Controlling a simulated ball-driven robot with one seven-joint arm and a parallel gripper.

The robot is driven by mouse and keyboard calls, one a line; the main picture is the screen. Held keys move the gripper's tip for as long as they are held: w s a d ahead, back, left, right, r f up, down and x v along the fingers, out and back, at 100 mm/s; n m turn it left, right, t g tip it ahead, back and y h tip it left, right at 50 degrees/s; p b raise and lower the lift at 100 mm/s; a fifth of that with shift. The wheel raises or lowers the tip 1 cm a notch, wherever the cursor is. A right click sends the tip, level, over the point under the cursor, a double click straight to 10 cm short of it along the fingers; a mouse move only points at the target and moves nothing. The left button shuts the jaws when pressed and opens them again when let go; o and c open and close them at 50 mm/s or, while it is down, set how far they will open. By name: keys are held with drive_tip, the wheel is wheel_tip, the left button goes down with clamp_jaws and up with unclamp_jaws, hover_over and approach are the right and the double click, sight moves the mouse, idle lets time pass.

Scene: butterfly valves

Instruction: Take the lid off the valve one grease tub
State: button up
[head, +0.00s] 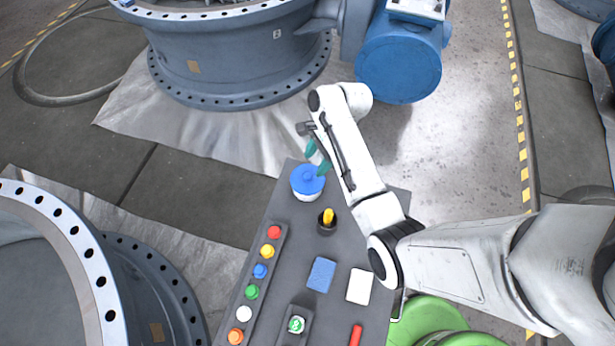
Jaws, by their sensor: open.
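The grease tub (305,196) is a small white tub at the far left end of the grey tray top. Its blue lid (307,178) with a raised knob sits on top of it. My gripper (317,158) has teal fingertips and is open just above and beside the lid, at its upper right. One fingertip is close to the lid's right edge; I cannot tell whether it touches. Nothing shows between the fingers.
A dark cup with a yellow-handled tool (327,220) stands near the tub. Large flanged valves (235,55) stand beyond and at left.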

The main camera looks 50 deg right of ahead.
sight(307, 175)
drive_tip(key=x, duration=0.5)
drive_tip(key=shift+s+a, duration=0.1)
drive_tip(key=shift+a, duration=0.25)
drive_tip(key=c, duration=1.1)
drive_tip(key=shift+r, duration=0.15)
